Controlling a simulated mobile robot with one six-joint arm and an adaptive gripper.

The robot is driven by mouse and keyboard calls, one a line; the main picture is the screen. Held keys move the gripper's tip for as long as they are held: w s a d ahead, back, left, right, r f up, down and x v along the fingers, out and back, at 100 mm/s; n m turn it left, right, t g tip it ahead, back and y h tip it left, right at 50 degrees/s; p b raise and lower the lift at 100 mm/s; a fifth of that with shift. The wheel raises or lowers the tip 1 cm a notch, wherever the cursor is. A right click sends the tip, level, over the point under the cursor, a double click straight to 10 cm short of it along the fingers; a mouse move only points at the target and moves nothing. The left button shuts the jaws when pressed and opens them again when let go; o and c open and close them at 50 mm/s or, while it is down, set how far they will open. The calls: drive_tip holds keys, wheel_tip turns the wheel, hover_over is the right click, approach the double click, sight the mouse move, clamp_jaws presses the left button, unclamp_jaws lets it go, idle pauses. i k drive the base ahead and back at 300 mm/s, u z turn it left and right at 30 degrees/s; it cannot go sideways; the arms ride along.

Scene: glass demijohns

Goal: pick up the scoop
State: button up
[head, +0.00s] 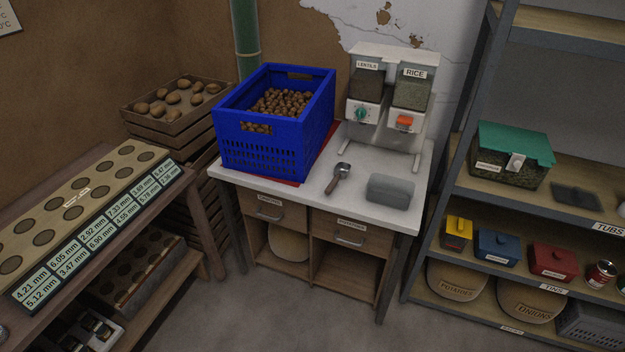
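The scoop (338,178) lies on the white top of the small cabinet (300,192), near its front edge. It has a round metal bowl at the back and a brown handle pointing toward the front left. It lies between the blue crate and a grey translucent box, apart from both. My gripper is not in view.
A blue crate (262,154) of brown nuts stands left of the scoop on a red mat (328,137). A lentils and rice dispenser (394,62) stands behind. The grey box (391,190) lies to the right. Shelving (478,120) rises at the right; the floor in front is clear.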

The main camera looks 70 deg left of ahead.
sight(342, 170)
drive_tip(key=z, duration=0.25)
drive_tip(key=k, duration=0.45)
drive_tip(key=u, duration=2.45)
drive_tip(key=i, duration=1)
drive_tip(key=u, duration=0.15)
